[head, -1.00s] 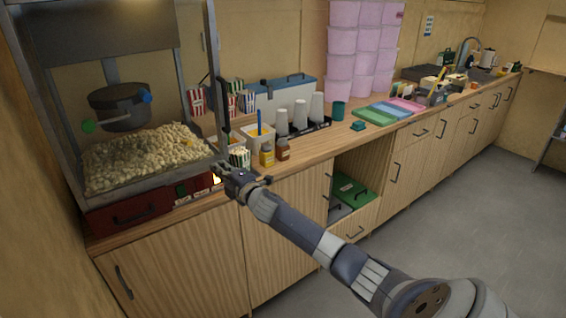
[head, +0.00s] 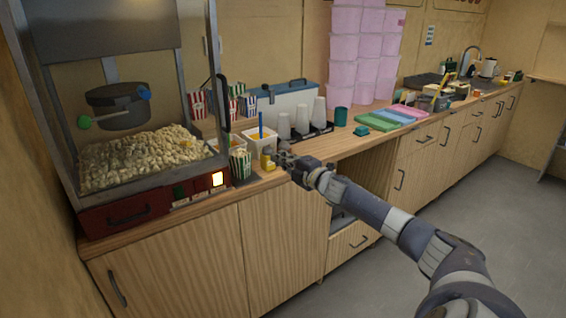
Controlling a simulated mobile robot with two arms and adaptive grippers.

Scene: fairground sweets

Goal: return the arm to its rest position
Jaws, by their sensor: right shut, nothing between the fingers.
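My right arm reaches in from the lower right of the head view. My right gripper (head: 284,160) is shut and empty at the counter's front edge, beside the yellow-labelled bottle (head: 267,158) and in front of the second small bottle, which it mostly hides. I cannot tell whether it touches the bottles. My left gripper is not in view.
The popcorn machine (head: 122,211) stands at left, its lit switch (head: 218,180) glowing. A striped popcorn box (head: 240,165), a white tub (head: 259,138) and stacked cups (head: 301,115) stand on the wooden counter (head: 340,144). Open floor (head: 480,220) lies at right.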

